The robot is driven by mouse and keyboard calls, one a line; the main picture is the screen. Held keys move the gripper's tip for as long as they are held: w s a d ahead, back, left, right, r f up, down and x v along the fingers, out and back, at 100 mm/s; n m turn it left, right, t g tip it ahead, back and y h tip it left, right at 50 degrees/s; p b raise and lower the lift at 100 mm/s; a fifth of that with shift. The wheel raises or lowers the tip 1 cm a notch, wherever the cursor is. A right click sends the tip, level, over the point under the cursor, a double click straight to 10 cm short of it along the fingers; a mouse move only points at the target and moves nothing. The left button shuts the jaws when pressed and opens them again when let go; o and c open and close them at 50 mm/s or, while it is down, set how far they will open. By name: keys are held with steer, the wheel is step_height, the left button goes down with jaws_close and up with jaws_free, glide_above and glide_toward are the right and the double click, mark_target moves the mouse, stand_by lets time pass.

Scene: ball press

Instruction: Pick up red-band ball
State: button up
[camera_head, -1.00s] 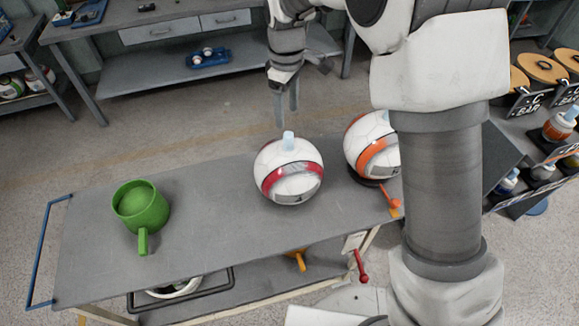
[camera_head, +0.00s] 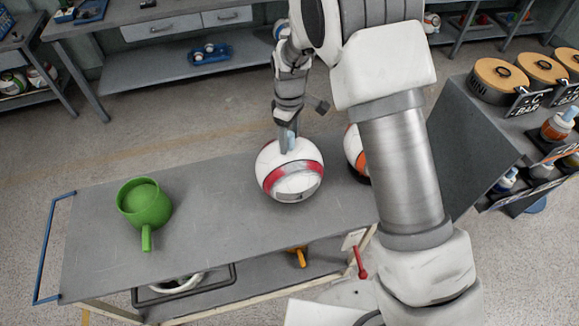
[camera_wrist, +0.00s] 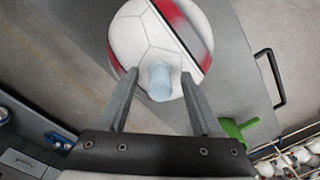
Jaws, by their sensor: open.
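The red-band ball (camera_head: 291,181) is white with a red and grey band and sits on the grey cart top. A pale blue knob (camera_wrist: 159,81) stands up from its top. My gripper (camera_head: 288,141) is at the top of this ball, pointing down. In the wrist view my gripper (camera_wrist: 158,92) is open, with one finger on each side of the knob. Whether the fingers touch the knob cannot be told. An orange-band ball (camera_head: 355,151) stands just to the right, mostly hidden behind my arm.
A green mug-shaped vessel (camera_head: 145,204) stands on the left of the cart top (camera_head: 215,245). A blue handle (camera_head: 50,250) juts from the cart's left end. A dark stand with wooden-lidded pots (camera_head: 505,78) is at right. The cart top between vessel and ball is clear.

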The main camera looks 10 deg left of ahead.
jaws_close()
steer(key=shift+r, duration=0.1)
stand_by(1.2)
